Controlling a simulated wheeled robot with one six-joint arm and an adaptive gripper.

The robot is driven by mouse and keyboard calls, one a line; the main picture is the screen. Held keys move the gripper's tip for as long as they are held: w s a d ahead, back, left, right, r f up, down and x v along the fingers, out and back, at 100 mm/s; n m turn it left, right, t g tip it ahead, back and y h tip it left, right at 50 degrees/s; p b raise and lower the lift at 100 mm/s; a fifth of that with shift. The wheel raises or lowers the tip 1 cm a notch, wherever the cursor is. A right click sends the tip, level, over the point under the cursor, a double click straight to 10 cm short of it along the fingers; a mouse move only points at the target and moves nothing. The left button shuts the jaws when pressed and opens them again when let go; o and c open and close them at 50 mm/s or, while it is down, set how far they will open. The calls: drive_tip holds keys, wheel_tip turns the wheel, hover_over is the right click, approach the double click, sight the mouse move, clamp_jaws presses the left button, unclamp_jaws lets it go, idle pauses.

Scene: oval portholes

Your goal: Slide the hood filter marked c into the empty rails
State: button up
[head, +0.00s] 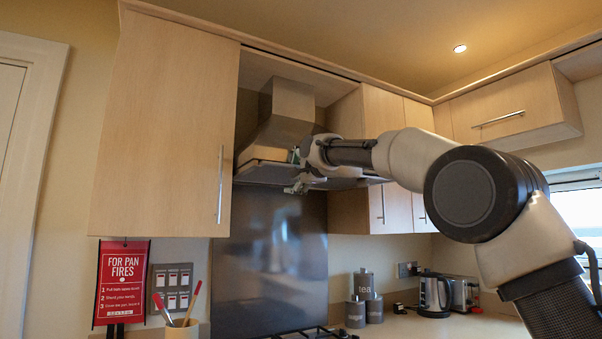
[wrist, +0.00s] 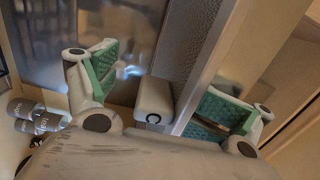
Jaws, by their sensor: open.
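My gripper (head: 295,171) is at the underside of the cooker hood (head: 287,110), near its front edge. In the wrist view my gripper (wrist: 160,96) is open, its two green-padded fingers wide apart. Between them is a pale block-shaped handle (wrist: 153,100) marked C, with gaps visible on both sides. A grey textured panel (wrist: 193,45) runs up behind the handle, and it appears to be the filter. A pale bar (wrist: 232,50) runs beside the panel, close to the right finger. The rails cannot be made out clearly in either view.
A tall wooden cupboard (head: 165,130) stands left of the hood, and shorter cupboards (head: 374,210) stand right of it. A dark splashback (head: 270,260) is below, above a hob (head: 312,333). Canisters (head: 364,300) and a kettle (head: 434,295) stand on the counter. Open air lies below the hood.

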drive_tip(key=v, duration=1.1)
drive_tip(key=s+d+f+n+g+h, duration=0.1)
drive_tip(key=s+d+f+n+g, duration=0.15)
drive_tip(key=f, duration=0.55)
drive_tip(key=s+d+f+n+g+h, duration=0.2)
drive_tip(key=s+f+n, duration=0.15)
drive_tip(key=f, duration=0.35)
drive_tip(key=s+d+f+n+g+h, duration=0.15)
drive_tip(key=f+n, duration=0.25)
drive_tip(key=f, duration=0.4)
drive_tip(key=s+d+f+g+h, duration=0.1)
drive_tip(key=s+d+f, duration=0.6)
drive_tip(key=s+d, duration=0.2)
drive_tip(key=s+d+f+n+g+h, duration=0.1)
drive_tip(key=s+d+f+g+h, duration=0.1)
drive_tip(key=s+d+f, duration=0.5)
drive_tip(key=s+d+f+g+h, duration=0.2)
drive_tip(key=s+d+f, duration=0.5)
drive_tip(key=s+d, duration=0.6)
drive_tip(key=s, duration=0.3)
drive_tip(key=shift+s+f, duration=0.2)
drive_tip(key=shift+s, duration=0.15)
drive_tip(key=shift+h, duration=0.25)
drive_tip(key=shift+c, duration=0.4)
